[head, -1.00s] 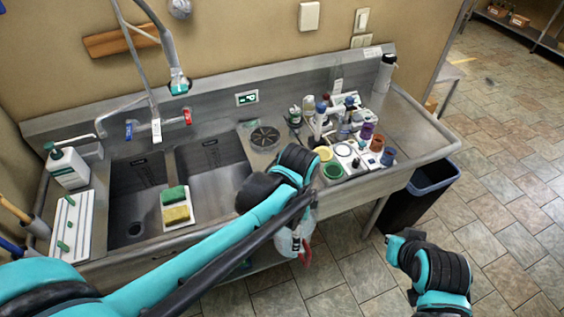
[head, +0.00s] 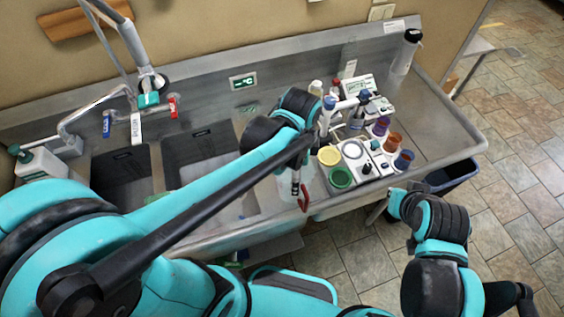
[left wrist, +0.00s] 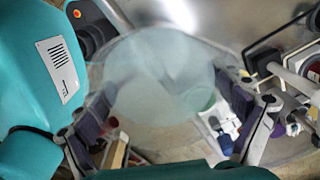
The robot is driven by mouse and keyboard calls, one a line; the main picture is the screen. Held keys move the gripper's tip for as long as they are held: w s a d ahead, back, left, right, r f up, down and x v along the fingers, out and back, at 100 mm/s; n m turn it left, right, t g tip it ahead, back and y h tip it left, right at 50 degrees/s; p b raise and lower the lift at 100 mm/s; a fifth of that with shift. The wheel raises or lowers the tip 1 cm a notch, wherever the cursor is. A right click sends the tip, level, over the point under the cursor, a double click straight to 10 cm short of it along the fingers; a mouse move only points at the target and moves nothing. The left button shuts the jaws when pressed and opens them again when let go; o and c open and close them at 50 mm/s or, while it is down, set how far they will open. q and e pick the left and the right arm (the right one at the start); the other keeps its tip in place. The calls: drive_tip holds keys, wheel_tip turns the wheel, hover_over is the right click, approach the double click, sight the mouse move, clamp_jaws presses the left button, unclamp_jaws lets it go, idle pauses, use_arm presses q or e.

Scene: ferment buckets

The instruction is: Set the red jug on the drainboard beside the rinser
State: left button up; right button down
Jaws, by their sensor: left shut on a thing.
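The jug (head: 284,186) is pale and translucent with a red handle. My left gripper (head: 297,168) is shut on it and holds it up near the front edge of the sink unit, left of the white tray. In the left wrist view the jug (left wrist: 160,80) is a cloudy round shape between the two fingers of the left gripper (left wrist: 170,128). The steel drainboard (head: 437,122) is bare at its right end. My left arm and wrist hide the rinser in the head view.
A white tray (head: 373,187) with several coloured cups stands close right of the jug. Bottles and a small device (head: 356,86) stand behind it. The tap (head: 150,92) and sink basins lie left. A dark bin (head: 452,178) stands on the floor at right.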

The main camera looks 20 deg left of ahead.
use_arm(q)
drive_tip(key=shift+w+a+f+b, duration=0.5)
drive_tip(key=shift+w+a+f, duration=0.45)
drive_tip(key=shift+w+f, duration=0.55)
drive_tip(key=shift+w+a+f+b, duration=0.5)
drive_tip(key=shift+w+a+f, duration=0.6)
drive_tip(key=shift+f, duration=0.7)
drive_tip(key=shift+w+a+f+b, duration=0.5)
drive_tip(key=shift+w+a+f, duration=0.35)
drive_tip(key=shift+w+f, duration=0.65)
drive_tip(key=shift+s+f, duration=0.1)
drive_tip(key=shift+s, duration=0.05)
drive_tip(key=shift+s, duration=0.1)
drive_tip(key=o, duration=1.4)
drive_tip(key=shift+f, duration=0.2)
drive_tip(key=shift+o, duration=0.7)
drive_tip(key=shift+r, duration=0.1)
